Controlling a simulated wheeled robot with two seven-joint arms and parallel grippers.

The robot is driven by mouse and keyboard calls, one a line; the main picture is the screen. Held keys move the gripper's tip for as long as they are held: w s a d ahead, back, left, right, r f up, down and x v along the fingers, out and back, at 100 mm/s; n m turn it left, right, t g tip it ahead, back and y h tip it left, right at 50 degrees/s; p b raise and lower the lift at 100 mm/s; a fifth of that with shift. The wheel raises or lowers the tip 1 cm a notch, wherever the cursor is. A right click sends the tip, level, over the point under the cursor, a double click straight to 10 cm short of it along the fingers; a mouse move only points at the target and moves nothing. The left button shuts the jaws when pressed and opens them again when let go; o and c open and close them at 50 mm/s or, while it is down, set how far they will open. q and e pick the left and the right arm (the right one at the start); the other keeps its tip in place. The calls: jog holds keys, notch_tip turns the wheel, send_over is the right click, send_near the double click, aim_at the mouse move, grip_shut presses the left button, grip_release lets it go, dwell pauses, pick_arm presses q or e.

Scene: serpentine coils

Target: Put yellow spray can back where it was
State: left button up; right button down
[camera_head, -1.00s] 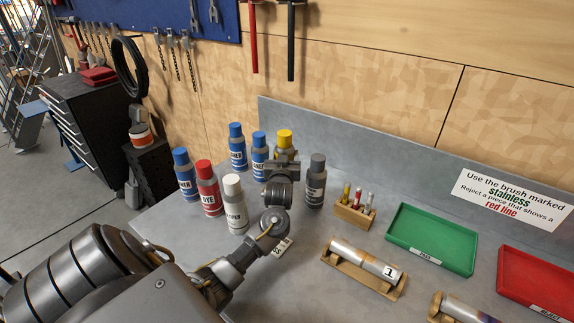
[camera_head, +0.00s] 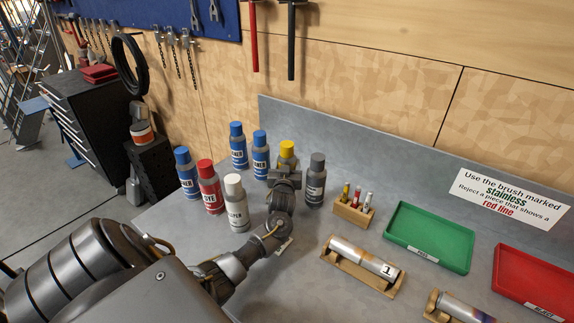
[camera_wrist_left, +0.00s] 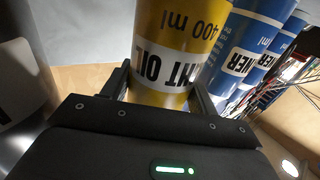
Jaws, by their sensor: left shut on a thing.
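The yellow-capped spray can (camera_head: 287,150) stands in the back row of cans on the grey bench in the head view, mostly hidden behind my left gripper. In the left wrist view its yellow body (camera_wrist_left: 165,45) with "400 ml" print sits between the two fingers. My left gripper (camera_wrist_left: 160,85) is shut on it; in the head view the gripper (camera_head: 285,172) is seen from behind, in front of the can. Whether the can's base touches the bench is hidden. My right gripper is in neither view.
Blue-capped cans (camera_head: 260,155) stand just left of the yellow can, a grey-capped can (camera_head: 316,180) just right. Red (camera_head: 209,187) and white-capped (camera_head: 236,203) cans stand nearer. A marker holder (camera_head: 353,211), green tray (camera_head: 430,237) and red tray (camera_head: 535,282) lie right.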

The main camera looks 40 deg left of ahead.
pick_arm(q)
jog(key=o, duration=1.2)
jog(key=b+v, duration=0.2)
jog(key=v, duration=1)
jog(key=shift+r, duration=0.1)
